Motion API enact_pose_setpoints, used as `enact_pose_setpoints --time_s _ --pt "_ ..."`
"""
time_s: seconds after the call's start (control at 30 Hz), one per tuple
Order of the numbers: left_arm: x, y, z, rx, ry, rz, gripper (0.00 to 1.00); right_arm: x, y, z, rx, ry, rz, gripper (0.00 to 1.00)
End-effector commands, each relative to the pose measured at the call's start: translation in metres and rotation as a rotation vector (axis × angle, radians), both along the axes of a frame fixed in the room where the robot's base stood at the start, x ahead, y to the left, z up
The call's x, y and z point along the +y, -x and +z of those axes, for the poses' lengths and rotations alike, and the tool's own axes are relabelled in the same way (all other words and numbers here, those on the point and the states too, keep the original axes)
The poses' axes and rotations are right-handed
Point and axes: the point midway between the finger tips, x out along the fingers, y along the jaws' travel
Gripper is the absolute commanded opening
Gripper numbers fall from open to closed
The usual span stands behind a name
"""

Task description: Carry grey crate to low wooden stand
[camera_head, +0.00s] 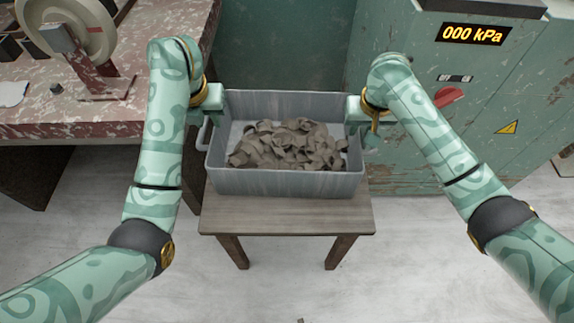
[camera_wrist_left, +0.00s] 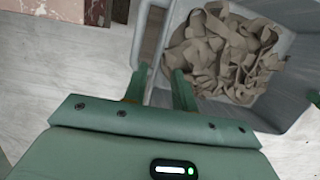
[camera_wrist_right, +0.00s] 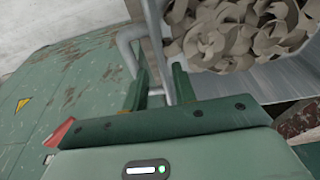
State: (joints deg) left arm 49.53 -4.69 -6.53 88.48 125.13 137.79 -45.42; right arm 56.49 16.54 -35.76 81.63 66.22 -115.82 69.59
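The grey crate (camera_head: 290,183) is full of brown clay trimmings (camera_head: 290,147). It sits level over the back part of a low wooden stand (camera_head: 290,215), seemingly resting on it. In the head view both fingertips are mostly hidden by the gripper bodies.
A red, paint-worn bench (camera_head: 70,120) with a wheel stands at the left. A green cabinet (camera_head: 480,100) with a red knob and a display reading 000 kPa stands close at the right. The pale floor (camera_head: 290,290) in front of the stand is mostly clear.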

Motion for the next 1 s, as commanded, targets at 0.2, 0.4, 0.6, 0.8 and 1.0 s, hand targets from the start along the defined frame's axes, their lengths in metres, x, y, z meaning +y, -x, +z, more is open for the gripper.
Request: enact_pose_setpoints --time_s 0.2,0.4,0.6,0.8,1.0 --pt "0.002 0.007 0.034 -0.001 -0.005 0.001 0.27 0.000 0.000 0.000 0.000 0.000 0.000 0.27" --pt "0.000 0.011 0.045 0.000 -0.002 0.000 0.27 0.000 0.001 0.007 -0.001 -0.002 0.000 0.27" --pt "0.000 0.011 0.045 0.000 -0.001 0.000 0.27 0.001 0.010 0.047 -0.004 -0.002 0.000 0.27" --pt "0.000 0.011 0.045 0.000 -0.001 0.000 0.27 0.000 0.021 0.091 -0.005 0.002 0.003 0.27" --pt "0.000 0.011 0.045 0.001 -0.001 0.000 0.27 -0.001 0.027 0.113 -0.002 0.001 0.000 0.27"
